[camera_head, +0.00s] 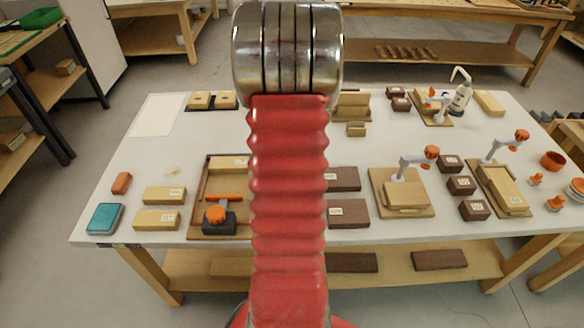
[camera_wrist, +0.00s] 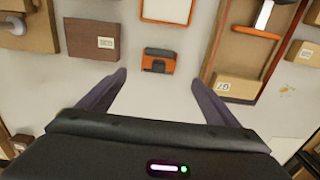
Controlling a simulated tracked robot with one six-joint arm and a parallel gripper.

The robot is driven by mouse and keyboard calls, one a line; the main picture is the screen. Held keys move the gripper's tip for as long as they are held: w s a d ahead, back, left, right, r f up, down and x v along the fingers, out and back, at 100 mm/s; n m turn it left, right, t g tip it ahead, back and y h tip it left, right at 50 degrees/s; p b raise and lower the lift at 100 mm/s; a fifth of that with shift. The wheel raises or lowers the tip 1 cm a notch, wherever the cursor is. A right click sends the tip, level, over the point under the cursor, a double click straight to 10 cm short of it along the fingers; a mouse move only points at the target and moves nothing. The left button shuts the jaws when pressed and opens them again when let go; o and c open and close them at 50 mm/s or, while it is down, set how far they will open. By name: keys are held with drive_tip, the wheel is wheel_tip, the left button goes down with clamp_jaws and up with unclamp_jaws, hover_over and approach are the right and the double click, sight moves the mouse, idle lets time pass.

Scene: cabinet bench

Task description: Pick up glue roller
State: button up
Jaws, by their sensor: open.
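A small orange and dark grey object (camera_wrist: 158,60), which looks like the glue roller, lies on the pale table in the wrist view. It sits just beyond the fingertips, near the middle of the gap between them. My gripper (camera_wrist: 158,78) is open and empty, its two dark fingers spread wide. In the head view my red arm hides this spot and the gripper. I cannot tell the height of the fingers above the table.
A wooden tray (camera_wrist: 216,52) with a labelled block (camera_wrist: 237,88) and a tool lies to the right in the wrist view. A dark brown box (camera_wrist: 92,38) lies to the left. The table (camera_head: 120,160) in the head view carries many boxes and fixtures, with bare strips between.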

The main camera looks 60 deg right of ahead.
drive_tip(key=shift+f, duration=2.35)
drive_tip(key=shift+f, duration=0.1)
drive_tip(key=shift+d+f, duration=0.15)
drive_tip(key=shift+f, duration=2.35)
drive_tip(key=shift+c, duration=0.6)
drive_tip(key=c, duration=1.1)
